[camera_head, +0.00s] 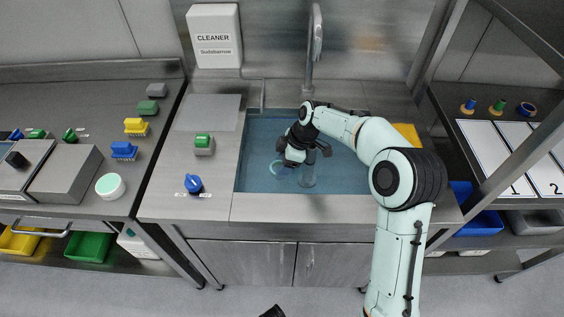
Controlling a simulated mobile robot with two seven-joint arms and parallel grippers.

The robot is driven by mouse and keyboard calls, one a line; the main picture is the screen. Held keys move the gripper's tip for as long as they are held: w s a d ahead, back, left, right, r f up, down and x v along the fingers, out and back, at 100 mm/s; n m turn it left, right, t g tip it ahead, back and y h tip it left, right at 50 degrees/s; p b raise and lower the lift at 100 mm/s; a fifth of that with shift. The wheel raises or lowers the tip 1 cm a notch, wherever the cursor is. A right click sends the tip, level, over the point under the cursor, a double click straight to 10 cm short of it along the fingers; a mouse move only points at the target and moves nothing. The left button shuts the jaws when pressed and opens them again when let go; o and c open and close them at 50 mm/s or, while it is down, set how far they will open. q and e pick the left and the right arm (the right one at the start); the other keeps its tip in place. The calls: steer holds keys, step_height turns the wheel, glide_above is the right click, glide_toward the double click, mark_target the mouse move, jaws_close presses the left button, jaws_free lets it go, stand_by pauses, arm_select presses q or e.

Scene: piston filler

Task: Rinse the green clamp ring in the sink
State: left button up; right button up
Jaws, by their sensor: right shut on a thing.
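The sink (255,133) is a rectangular basin in the steel counter, with blue water in it. My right arm reaches over its right side, and my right gripper (284,160) points down and left inside the basin. It is shut on the green clamp ring (274,167), which shows as a thin pale green arc at the fingers, low in the basin. The gripper hides the rest of the ring. A dark tip at the bottom edge may be my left gripper (272,312); its jaws do not show.
A tall faucet (316,45) stands behind the sink, and a grey upright drain pipe (308,170) is beside my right gripper. A cleaner dispenser (214,36) hangs behind. Green (203,140) and blue (193,184) controls sit left of the basin. Brushes (136,126) lie farther left.

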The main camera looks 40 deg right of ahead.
stand_by(0.5)
steer(key=shift+s+a, duration=0.4)
steer(key=shift+s, duration=0.05)
steer(key=shift+w+d+p, duration=0.55)
steer(key=shift+w+d, duration=0.25)
steer(key=shift+w, duration=0.15)
steer(key=shift+s+a, duration=0.1)
steer(key=shift+s+a+b, duration=0.6)
steer(key=shift+s+a, duration=0.1)
steer(key=shift+s, duration=0.15)
steer(key=shift+w+d, duration=0.15)
steer(key=shift+w+d+p, duration=0.25)
steer(key=shift+w+p, duration=0.1)
steer(key=shift+p, duration=0.05)
